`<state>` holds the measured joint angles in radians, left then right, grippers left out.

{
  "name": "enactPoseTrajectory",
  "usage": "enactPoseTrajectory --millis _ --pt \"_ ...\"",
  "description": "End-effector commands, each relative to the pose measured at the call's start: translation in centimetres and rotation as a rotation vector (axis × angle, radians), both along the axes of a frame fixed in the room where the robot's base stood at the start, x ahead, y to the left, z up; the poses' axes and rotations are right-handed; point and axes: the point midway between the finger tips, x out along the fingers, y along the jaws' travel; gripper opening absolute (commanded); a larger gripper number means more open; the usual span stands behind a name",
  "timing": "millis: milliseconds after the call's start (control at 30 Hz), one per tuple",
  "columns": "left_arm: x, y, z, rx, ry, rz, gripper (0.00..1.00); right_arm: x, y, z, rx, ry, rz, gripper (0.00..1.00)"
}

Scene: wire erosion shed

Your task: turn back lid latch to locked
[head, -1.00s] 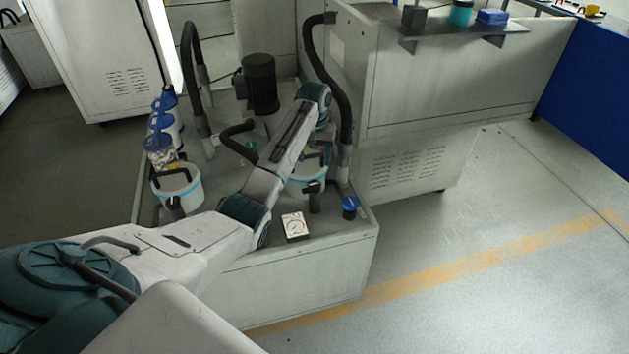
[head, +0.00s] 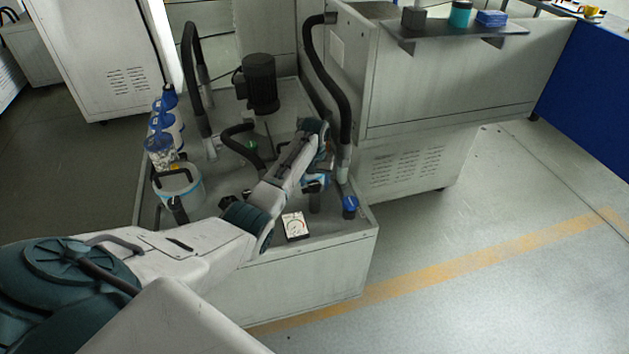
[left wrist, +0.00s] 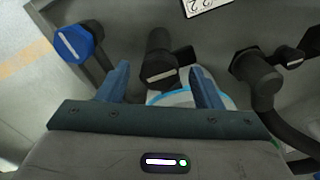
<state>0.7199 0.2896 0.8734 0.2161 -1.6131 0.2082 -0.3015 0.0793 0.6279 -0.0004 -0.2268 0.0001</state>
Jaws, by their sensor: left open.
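A black post with a cross-piece and a pale stripe, seemingly the lid latch (left wrist: 160,66), stands ahead of my left gripper (left wrist: 158,82). In the left wrist view the two blue fingers are apart, one on each side of the post's lower end; I cannot tell whether they touch it. A vessel with a light blue rim (left wrist: 182,98) shows behind the fingers. In the head view my left gripper (head: 318,178) is just above the black post (head: 315,201) and hides most of that vessel. The latch's setting is unclear. My right gripper is not seen.
A second bucket-like vessel (head: 185,190) stands at the left. A black motor (head: 260,82) and thick hoses (head: 335,75) are behind. Another black fitting (left wrist: 256,74) is right in the wrist view.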

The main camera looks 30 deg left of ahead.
Motion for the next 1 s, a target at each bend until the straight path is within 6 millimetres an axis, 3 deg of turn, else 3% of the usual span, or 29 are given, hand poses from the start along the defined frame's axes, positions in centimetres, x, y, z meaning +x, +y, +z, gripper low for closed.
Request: enactPoseTrajectory --millis 100,333,667,1000 --pt "0.0 0.0 0.0 0.0 0.0 0.0 0.57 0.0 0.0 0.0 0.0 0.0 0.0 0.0" --pt "0.0 0.0 0.0 0.0 0.0 0.0 0.15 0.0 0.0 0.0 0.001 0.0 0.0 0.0" --pt "0.0 0.0 0.2 -0.001 0.002 -0.042 0.15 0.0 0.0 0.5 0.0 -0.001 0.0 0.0" --pt "0.1 0.0 0.4 -0.001 0.001 -0.269 0.15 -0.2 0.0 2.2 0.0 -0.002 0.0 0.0"
